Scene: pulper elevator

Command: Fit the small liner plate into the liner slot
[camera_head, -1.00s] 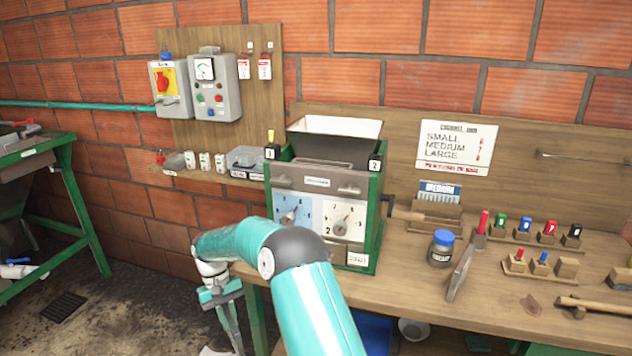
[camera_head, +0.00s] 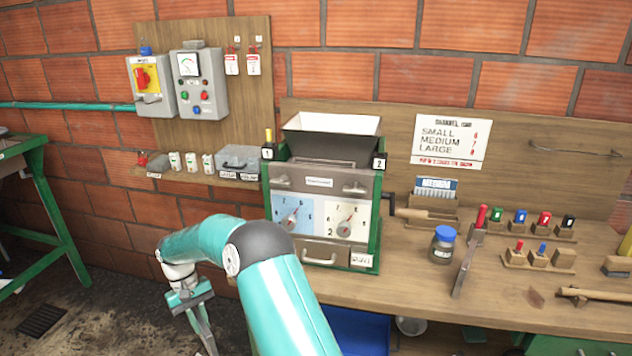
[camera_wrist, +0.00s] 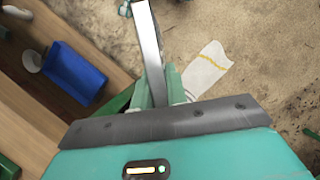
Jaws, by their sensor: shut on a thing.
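My gripper (camera_head: 190,303) hangs low in front of the bench at the left, near the floor side. It is shut on a thin grey metal plate, seen nearly edge-on in the wrist view (camera_wrist: 148,45) and pointing downward in the head view (camera_head: 206,332). No size marking on it is legible. The green-framed pulper (camera_head: 325,235) stands on the bench with a dark hopper on top and two dials on its front. My gripper is apart from it, to its lower left. I cannot make out the liner slot.
A rack with a plate marked MEDIUM (camera_head: 437,187) is right of the pulper. A blue bin (camera_head: 360,330) is below. Open floor lies at left.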

